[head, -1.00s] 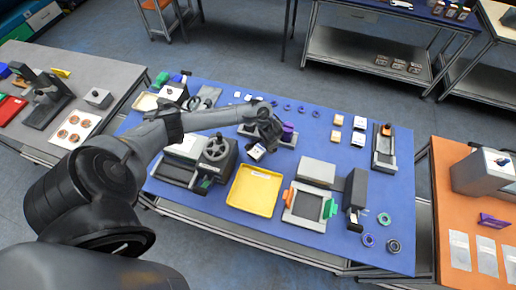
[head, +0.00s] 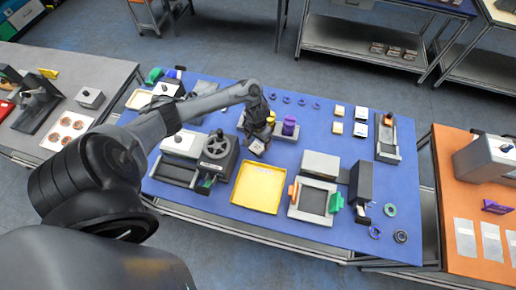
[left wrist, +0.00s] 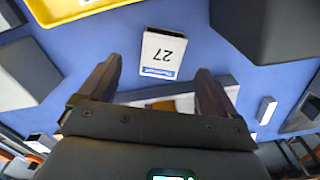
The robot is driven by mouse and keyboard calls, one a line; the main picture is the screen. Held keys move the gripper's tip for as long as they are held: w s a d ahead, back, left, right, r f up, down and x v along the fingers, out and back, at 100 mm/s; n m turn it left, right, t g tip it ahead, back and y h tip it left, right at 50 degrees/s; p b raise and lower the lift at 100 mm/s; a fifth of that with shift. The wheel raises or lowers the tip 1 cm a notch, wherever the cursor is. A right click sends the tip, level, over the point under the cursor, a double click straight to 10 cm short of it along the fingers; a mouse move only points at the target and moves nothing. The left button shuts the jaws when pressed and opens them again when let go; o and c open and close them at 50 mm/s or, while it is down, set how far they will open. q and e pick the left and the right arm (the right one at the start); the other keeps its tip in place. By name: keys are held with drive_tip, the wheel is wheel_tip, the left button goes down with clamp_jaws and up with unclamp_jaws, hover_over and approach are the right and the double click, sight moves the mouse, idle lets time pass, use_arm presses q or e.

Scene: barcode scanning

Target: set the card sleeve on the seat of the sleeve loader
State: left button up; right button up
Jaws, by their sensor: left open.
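A white card (left wrist: 163,52) with "27" and a blue band, apparently the card sleeve, lies flat over the blue mat in the left wrist view. In the head view it is a small white patch (head: 257,148) below my left gripper (head: 258,138). In the left wrist view my left gripper (left wrist: 158,70) is open, with one finger on each side of the card's near end and a gap to both. I cannot tell which fixture is the sleeve loader; its seat is not clear. My right gripper is not in view.
A yellow tray (head: 280,201) lies nearer me. A dark machine with a round wheel (head: 217,146) stands left. A grey base with a purple block (head: 290,126) is just right of the gripper. A grey frame (head: 297,211) with orange and green clamps stands right.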

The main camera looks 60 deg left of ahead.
sight(258, 146)
use_arm(q)
drive_tip(key=shift+w+a+f+b, duration=0.1)
drive_tip(key=shift+a+f+b, duration=0.1)
drive_tip(key=shift+f, duration=1.15)
drive_tip(key=shift+w+a+f+b, duration=0.1)
drive_tip(key=shift+f+b, duration=0.1)
drive_tip(key=shift+f, duration=1.1)
drive_tip(key=c, duration=1.2)
drive_tip(key=shift+r, duration=0.1)
